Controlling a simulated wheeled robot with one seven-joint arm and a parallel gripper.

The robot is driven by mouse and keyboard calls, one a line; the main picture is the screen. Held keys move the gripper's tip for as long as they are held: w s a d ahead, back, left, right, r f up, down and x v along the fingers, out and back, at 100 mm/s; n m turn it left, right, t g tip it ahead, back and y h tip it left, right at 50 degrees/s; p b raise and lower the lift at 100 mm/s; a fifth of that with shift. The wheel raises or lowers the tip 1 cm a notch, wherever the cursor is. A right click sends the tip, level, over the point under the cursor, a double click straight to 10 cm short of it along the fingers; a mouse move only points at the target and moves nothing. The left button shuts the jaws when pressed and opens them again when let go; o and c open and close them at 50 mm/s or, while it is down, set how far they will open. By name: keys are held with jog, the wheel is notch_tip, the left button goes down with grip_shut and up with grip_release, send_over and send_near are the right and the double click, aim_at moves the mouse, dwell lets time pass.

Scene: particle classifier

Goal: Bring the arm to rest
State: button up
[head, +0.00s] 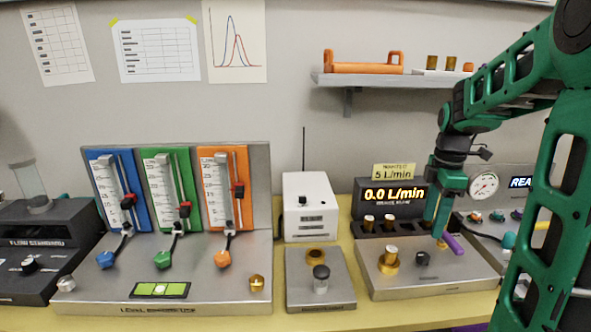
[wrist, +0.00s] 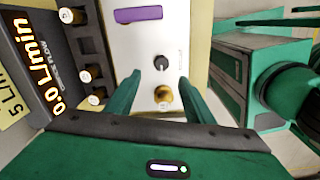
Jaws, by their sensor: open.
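My green gripper (head: 437,228) is over the right part of the flow-meter station (head: 440,283), at the end of my green arm on the right. In the wrist view its two fingers stand apart, and the gripper (wrist: 159,88) is open. Nothing is held between the fingers. A brass fitting (wrist: 163,97) and a black knob (wrist: 162,62) show beyond the gap. In the head view the brass fitting (head: 388,262) is left of the gripper, apart from it. A purple handle (head: 454,244) lies close to the fingertips; contact cannot be told.
The display (head: 393,194) reads 0.0 L/min, with brass pieces (head: 369,221) in slots before it. A gauge panel (head: 484,185) stands to the right, partly behind my arm. A shelf (head: 400,80) is above. The level station (head: 200,290) is at left.

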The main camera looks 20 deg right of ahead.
jog(key=s+a+f+m, duration=0.1)
jog(key=s+a+m, duration=0.3)
jog(key=s+m, duration=0.6)
jog(key=s+a+f+m, duration=0.1)
jog(key=s+a+m, duration=0.4)
jog(key=s+m, duration=0.4)
jog(key=s, duration=0.3)
jog(key=shift+f+m, duration=0.35)
jog(key=shift+m, duration=0.05)
jog(key=shift+w+f, duration=0.25)
jog(key=shift+w, duration=0.35)
